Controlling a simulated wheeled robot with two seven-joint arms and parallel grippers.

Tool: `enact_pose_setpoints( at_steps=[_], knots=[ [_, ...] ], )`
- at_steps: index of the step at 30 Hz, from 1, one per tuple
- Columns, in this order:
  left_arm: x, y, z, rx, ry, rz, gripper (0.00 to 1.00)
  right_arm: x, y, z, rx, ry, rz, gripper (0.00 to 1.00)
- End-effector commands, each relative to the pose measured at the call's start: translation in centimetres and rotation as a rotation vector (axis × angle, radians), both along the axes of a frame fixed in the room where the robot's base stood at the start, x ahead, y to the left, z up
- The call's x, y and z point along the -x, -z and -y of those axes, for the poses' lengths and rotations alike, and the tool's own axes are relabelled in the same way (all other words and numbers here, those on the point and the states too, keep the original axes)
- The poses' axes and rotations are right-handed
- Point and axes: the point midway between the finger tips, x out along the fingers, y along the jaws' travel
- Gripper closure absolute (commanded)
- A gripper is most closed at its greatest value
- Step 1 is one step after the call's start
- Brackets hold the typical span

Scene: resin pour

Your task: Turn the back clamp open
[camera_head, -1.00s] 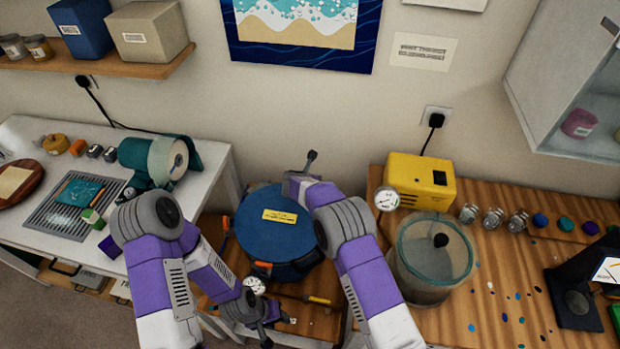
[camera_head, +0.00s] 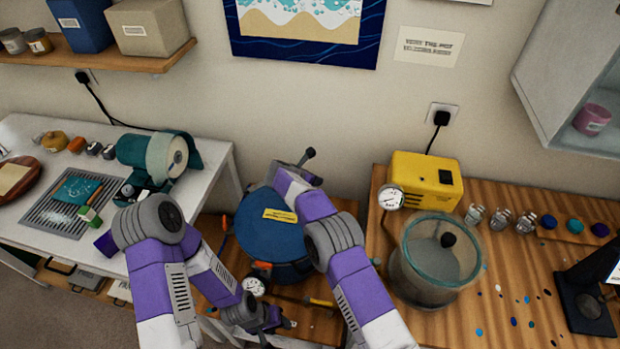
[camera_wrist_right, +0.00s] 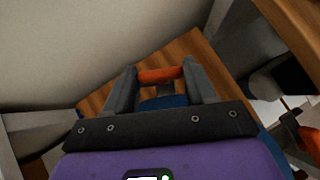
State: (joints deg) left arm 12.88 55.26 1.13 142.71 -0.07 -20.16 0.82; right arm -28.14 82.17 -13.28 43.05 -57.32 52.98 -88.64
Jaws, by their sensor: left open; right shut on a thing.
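The blue-lidded pot (camera_head: 265,235) stands on the low wooden surface between the benches, with a yellow label on its lid. My right arm reaches across the lid's right side to its back edge. In the right wrist view my right gripper (camera_wrist_right: 160,72) is shut on an orange clamp handle (camera_wrist_right: 158,76), which lies crosswise between the grey fingers. The head view hides this clamp behind my arm. Another clamp with orange on it (camera_head: 262,267) shows at the pot's front. My left gripper (camera_head: 272,322) is open and empty, low in front of the pot.
A gauge (camera_head: 254,287) sits at the pot's front. A clear container (camera_head: 437,262) and a yellow machine (camera_head: 425,180) stand on the right bench. The white table (camera_head: 60,135) on the left holds a teal machine (camera_head: 150,155).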

Motion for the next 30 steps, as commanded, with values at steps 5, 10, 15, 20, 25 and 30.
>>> enact_pose_setpoints(
  at_steps=[5, 10, 15, 20, 25, 30],
  knots=[
    [0.0, 0.0, 0.0, 0.0, 0.0, 0.0, 0.57, -0.2, -0.4, 0.1, 0.0, 0.001, 0.009, 0.4],
    [0.0, 0.0, 0.0, 0.0, 0.0, 0.0, 0.57, -0.1, -0.2, 0.1, 0.0, 0.0, 0.005, 0.19],
    [0.0, 0.0, 0.0, 0.0, 0.0, 0.0, 0.57, -0.1, -0.1, 0.1, 0.0, 0.0, 0.002, 0.19],
    [0.0, -0.1, 0.0, 0.0, 0.0, 0.0, 0.57, 0.2, -0.5, -0.2, -0.001, -0.001, 0.003, 0.19],
    [0.0, -0.2, 0.0, 0.0, 0.0, 0.0, 0.57, 1.4, -2.0, -1.0, 0.0, -0.002, 0.004, 0.19],
    [0.0, -0.3, 0.0, 0.0, 0.0, 0.0, 0.57, 3.0, -4.1, -2.2, -0.001, -0.002, 0.004, 0.19]
  ],
)
